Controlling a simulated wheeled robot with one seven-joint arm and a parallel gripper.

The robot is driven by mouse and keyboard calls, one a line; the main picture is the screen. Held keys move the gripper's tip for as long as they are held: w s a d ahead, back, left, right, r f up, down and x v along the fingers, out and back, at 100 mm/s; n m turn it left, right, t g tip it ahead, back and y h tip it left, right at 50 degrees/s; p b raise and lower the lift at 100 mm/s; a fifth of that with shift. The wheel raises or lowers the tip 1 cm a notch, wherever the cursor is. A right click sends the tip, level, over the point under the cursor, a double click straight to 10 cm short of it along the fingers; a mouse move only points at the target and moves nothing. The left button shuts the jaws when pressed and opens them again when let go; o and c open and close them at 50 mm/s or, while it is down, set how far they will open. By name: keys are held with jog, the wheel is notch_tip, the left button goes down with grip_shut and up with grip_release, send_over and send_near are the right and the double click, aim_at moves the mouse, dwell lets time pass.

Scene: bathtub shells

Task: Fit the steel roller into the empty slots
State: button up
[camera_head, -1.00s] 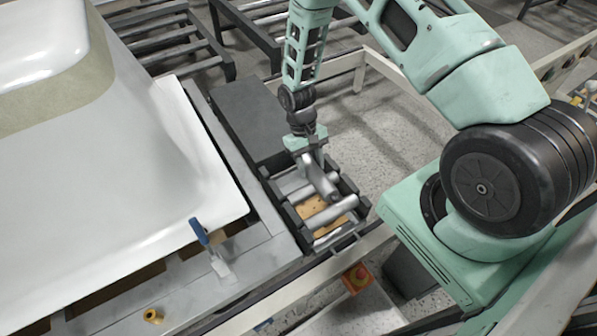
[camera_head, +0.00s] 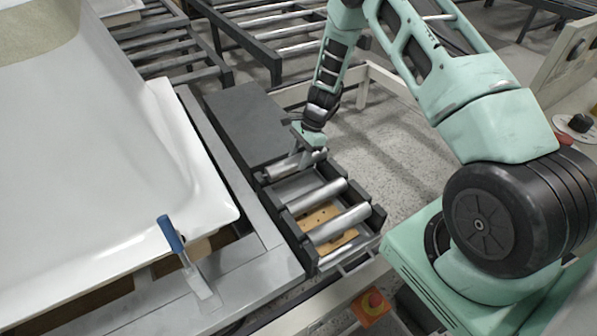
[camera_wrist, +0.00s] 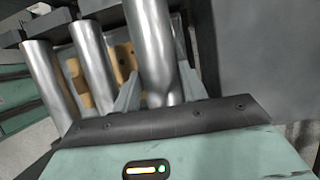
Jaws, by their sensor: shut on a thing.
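My gripper (camera_head: 309,158) is shut on a steel roller (camera_head: 283,167) at the far end of a dark roller frame (camera_head: 378,217). The held roller lies roughly parallel to the other rollers. In the wrist view, it (camera_wrist: 150,45) stands between my gripper's fingers (camera_wrist: 160,90). Two more steel rollers, a middle one (camera_head: 317,197) and a nearer one (camera_head: 342,222), lie across the frame. My gripper hides part of the held roller's right end, so I cannot tell whether its ends sit in the slots.
A dark flat plate (camera_head: 247,124) adjoins the frame's far end. A white bathtub shell (camera_head: 100,170) fills the left. A blue-handled tool (camera_head: 172,235) lies on the grey ledge. A red button on an orange box (camera_head: 373,300) is near the front. Roller conveyors (camera_head: 265,45) stand behind.

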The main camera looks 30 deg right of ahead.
jog(key=shift+f, duration=2.45)
jog(key=o, duration=1.3)
jog(key=shift+f, duration=0.1)
